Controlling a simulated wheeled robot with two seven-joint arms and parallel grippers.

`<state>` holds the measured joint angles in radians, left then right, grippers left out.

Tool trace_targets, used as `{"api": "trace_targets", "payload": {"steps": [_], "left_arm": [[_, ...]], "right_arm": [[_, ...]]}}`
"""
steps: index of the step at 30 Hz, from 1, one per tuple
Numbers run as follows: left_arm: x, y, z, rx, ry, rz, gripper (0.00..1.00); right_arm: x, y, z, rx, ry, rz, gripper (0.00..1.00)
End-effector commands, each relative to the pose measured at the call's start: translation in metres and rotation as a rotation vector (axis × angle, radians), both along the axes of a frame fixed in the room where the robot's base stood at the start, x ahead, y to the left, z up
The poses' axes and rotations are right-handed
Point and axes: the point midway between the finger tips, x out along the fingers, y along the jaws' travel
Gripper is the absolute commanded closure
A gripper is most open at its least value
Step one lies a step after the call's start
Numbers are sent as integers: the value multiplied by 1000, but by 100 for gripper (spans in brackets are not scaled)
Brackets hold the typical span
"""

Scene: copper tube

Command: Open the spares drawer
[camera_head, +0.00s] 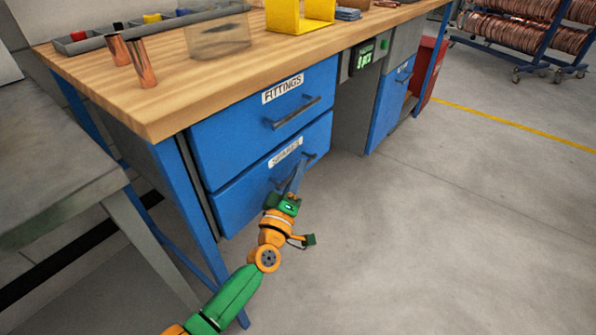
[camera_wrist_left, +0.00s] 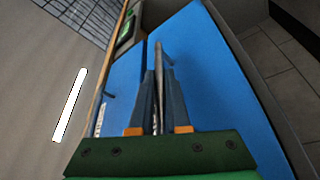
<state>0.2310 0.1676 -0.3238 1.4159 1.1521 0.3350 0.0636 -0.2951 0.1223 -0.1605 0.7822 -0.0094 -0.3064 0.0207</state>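The spares drawer (camera_head: 243,201) is the lower blue drawer of the workbench. It looks closed, roughly flush with the drawer above. Its label (camera_head: 285,152) is partly legible. Its bar handle (camera_head: 309,157) is partly covered by my left gripper (camera_head: 295,178). In the left wrist view the fingers of my left gripper (camera_wrist_left: 160,90) lie on either side of the handle bar (camera_wrist_left: 158,56), very near it. I cannot tell whether they press on it. The drawer front (camera_wrist_left: 215,90) fills the right of that view. My right gripper is not in view.
The fittings drawer (camera_head: 240,128) above is closed and has its own handle (camera_head: 297,114). A blue bench leg (camera_head: 200,215) stands left of the drawers. A grey table (camera_head: 60,190) is at the left. The floor (camera_head: 450,220) in front and to the right is clear.

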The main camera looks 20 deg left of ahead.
Motion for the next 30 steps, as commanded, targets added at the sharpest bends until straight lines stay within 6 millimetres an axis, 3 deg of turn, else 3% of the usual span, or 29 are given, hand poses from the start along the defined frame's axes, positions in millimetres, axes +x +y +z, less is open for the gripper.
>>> {"api": "trace_targets", "payload": {"steps": [30], "left_arm": [[0, 0, 0, 0, 1, -1, 100]], "right_arm": [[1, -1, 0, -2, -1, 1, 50]]}}
